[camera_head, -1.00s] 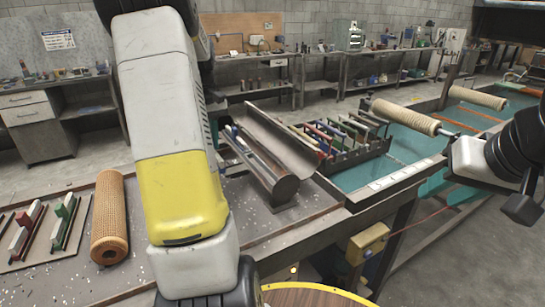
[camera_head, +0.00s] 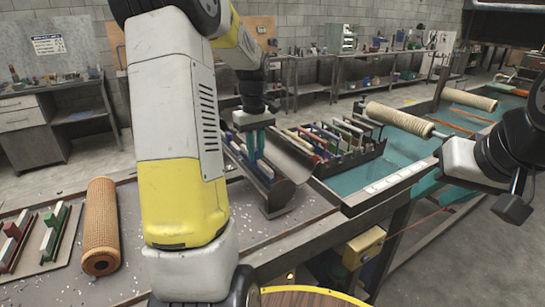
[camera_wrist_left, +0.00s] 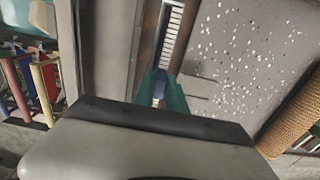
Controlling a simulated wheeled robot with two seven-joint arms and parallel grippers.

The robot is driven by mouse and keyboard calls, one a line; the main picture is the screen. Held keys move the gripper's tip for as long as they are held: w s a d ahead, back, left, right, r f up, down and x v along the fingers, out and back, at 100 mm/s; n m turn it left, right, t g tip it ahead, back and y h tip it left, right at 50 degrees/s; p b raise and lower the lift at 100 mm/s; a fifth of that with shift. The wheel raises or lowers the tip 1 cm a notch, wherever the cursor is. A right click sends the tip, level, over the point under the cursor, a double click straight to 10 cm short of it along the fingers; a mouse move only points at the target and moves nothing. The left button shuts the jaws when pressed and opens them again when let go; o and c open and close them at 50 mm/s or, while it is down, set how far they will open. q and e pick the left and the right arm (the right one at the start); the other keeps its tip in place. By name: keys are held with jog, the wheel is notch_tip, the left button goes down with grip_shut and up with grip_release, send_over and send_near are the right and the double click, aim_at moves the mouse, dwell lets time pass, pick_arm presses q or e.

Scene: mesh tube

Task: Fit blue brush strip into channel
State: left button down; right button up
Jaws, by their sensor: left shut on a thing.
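My left gripper (camera_head: 255,155) points down over the long dark half-round channel (camera_head: 285,195) on the bench. Its teal fingers (camera_wrist_left: 160,90) are shut on the blue brush strip (camera_wrist_left: 158,89), of which a small blue part shows between them in the left wrist view. A pale ribbed length runs away from the fingers there, beside a brown edge. The fingers hide much of the strip in the head view, and I cannot tell whether it is seated. My right arm ends in a white block (camera_head: 468,165) at the right; its fingers cannot be made out.
A rack of coloured strips (camera_head: 335,140) stands right of the channel. A tan mesh tube (camera_head: 101,225) lies at the left beside a board with red and green strips (camera_head: 40,235). A pale roller (camera_head: 398,117) is near my right arm.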

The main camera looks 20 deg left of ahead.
aim_at(257, 163)
pick_arm(q)
jog(key=shift+d+f, duration=0.2)
jog(key=shift+f, duration=1.65)
jog(key=c, duration=1.4)
grip_release()
jog(key=shift+o, duration=0.2)
notch_tip(257, 163, up, 12)
jog(key=s+d+r+m+t+h, duration=0.1)
jog(key=s+d+m+t, duration=0.2)
jog(key=s, duration=0.8)
jog(key=s+d+r+m+t+h, duration=0.1)
jog(key=s+d+m+t, duration=0.2)
jog(key=s+d+m, duration=0.4)
jog(key=s+d, duration=0.2)
jog(key=s, duration=0.2)
jog(key=shift+d, duration=0.15)
jog(key=shift+o, duration=0.4)
